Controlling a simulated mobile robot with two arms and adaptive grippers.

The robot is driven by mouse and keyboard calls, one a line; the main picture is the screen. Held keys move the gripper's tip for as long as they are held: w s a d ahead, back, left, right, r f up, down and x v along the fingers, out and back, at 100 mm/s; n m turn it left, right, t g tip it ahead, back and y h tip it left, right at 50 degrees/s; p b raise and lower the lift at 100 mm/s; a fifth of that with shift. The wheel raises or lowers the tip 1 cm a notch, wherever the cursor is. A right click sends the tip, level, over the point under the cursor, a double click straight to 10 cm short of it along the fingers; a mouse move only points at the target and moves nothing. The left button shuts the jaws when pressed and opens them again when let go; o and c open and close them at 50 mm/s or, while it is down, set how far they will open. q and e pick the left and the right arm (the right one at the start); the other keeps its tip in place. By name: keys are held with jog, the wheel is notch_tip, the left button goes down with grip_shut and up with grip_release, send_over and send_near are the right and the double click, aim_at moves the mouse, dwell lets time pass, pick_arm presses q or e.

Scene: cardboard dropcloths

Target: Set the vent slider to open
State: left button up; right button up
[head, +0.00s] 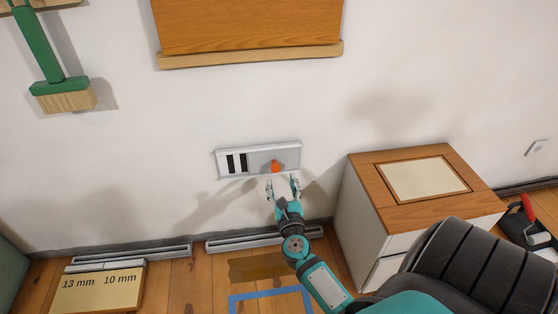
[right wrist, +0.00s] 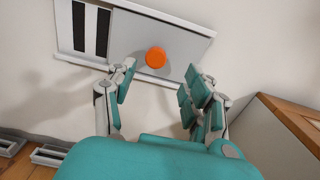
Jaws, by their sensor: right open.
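The vent (head: 222,150) is a white framed panel on the wall, and it also shows in the right wrist view (right wrist: 190,22). Its grey slider plate (head: 289,158) covers the middle and right, leaving two dark slots (head: 237,163) bare at the left. An orange knob (head: 276,166) stands out from the plate; in the right wrist view the knob (right wrist: 156,57) lies ahead of the fingers. My right gripper (head: 283,185) is open just below and in front of the knob. In the right wrist view its fingers (right wrist: 158,88) are spread with nothing between them. My left gripper is out of view.
A wood-topped white cabinet (head: 357,203) stands right of the vent. A wooden ledge (head: 250,54) juts out above. A green brush (head: 62,88) hangs at upper left. A labelled board (head: 98,294) and blue tape (head: 268,294) lie on the floor. The wall around the vent is clear.

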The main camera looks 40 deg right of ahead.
jog(key=shift+v, duration=2.75)
